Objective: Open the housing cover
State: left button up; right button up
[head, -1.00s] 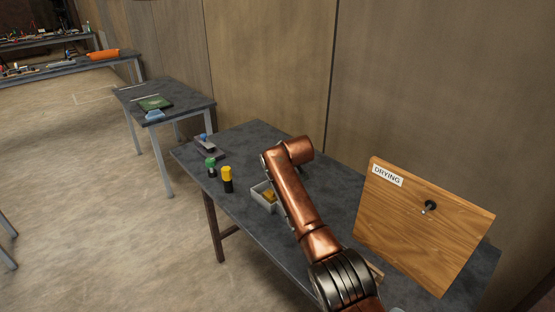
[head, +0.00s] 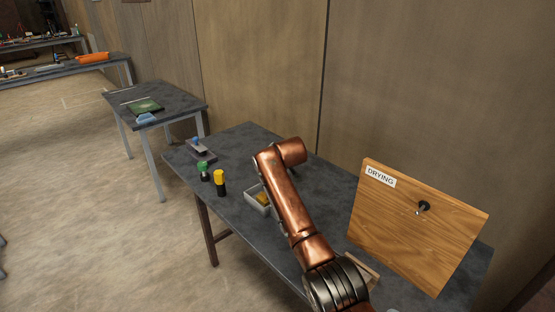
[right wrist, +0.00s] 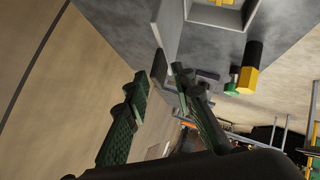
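My left gripper is not in view.
A wooden board marked DRYING (head: 420,240) with a black peg stands at the table's right. A wall (head: 255,70) runs behind.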

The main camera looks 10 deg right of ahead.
jog(key=v, duration=1.1)
jog(key=shift+s, duration=0.2)
jog(key=shift+d+r, duration=0.1)
